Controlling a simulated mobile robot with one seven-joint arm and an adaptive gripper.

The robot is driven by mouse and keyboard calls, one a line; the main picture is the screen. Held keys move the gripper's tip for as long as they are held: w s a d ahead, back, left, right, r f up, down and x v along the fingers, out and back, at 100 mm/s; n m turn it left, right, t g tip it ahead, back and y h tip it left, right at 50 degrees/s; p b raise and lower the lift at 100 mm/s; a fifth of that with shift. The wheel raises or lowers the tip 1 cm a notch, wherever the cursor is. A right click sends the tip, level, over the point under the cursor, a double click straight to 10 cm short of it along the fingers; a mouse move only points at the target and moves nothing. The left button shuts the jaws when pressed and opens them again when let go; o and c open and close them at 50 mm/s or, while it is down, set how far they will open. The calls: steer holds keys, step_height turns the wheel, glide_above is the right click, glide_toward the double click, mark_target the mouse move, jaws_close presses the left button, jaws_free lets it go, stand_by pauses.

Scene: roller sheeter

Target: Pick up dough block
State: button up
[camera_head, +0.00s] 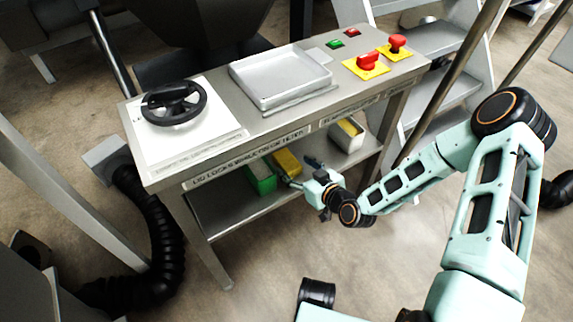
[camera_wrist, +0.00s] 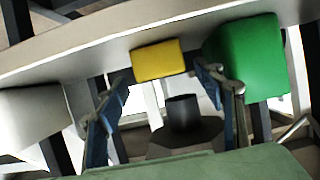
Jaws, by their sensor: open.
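A yellow block (camera_head: 287,162), which I take to be the dough block, is on the lower shelf of the steel table, between a green container and a whitish bin. It also shows in the wrist view (camera_wrist: 157,60). My gripper (camera_head: 302,172) is open at the front of this shelf, close to the yellow block. In the wrist view, my gripper (camera_wrist: 163,73) has its two fingers spread, with the yellow block seen between and beyond their tips. No contact is visible. My gripper partly hides the block's near end in the head view.
The green container (camera_head: 260,178) is close beside the yellow block; it also shows near one finger in the wrist view (camera_wrist: 245,60). The whitish bin (camera_head: 348,137) stands farther right. The tabletop (camera_head: 215,105) overhangs the lower shelf (camera_head: 215,215). The shelf's front left is clear.

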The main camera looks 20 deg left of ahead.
mark_target(287, 167)
steer(key=b+x, duration=0.1)
steer(key=x, duration=0.4)
steer(key=shift+s+a+b, duration=0.1)
steer(key=shift+a+b, duration=0.15)
steer(key=shift+b, duration=0.05)
steer(key=shift+r, duration=0.1)
steer(key=shift+c, duration=0.3)
steer(key=c, duration=1.3)
steer(key=shift+c, duration=0.4)
steer(key=shift+r, duration=0.1)
